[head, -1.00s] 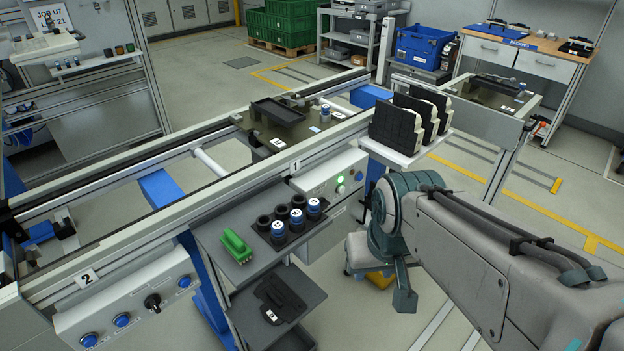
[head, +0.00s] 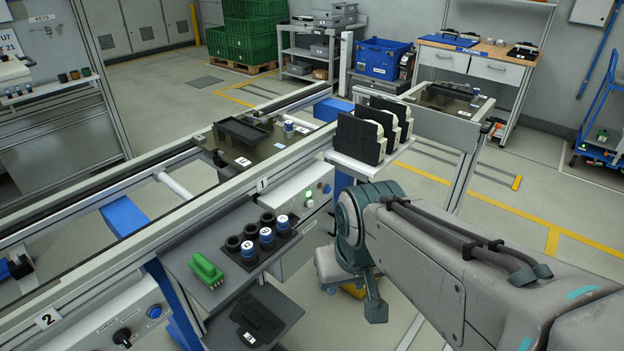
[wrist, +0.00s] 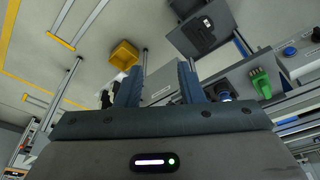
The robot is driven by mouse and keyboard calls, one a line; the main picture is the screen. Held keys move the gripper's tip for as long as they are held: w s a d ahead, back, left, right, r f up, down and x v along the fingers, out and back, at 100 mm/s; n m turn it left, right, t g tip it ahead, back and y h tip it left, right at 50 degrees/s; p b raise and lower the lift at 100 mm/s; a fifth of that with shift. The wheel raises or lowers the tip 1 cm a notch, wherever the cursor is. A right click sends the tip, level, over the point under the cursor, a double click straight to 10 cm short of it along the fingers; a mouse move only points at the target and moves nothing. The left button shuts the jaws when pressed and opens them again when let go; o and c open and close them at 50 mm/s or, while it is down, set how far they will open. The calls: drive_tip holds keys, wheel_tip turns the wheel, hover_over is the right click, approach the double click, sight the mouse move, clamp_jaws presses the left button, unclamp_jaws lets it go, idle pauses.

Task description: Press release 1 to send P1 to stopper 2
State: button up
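The station 1 control box (head: 290,207) sits under the conveyor rail beside the label 1 plate (head: 262,185). On its face is a lit green light (head: 309,193) with another small control near it; which one is release 1 is not readable. A pallet (head: 206,143) carrying a dark tray stands on the conveyor behind label 1; its own label is too small to read surely. The label 2 plate (head: 46,319) is at lower left. My gripper (wrist: 160,75) shows in the wrist view, its two fingers apart with nothing between them. In the head view the fingers are not clearly visible.
A raised stand (head: 365,168) with black blocks is right of the box. Open floor lies behind my arm.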

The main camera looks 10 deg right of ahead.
idle(0.4)
clamp_jaws()
idle(1.5)
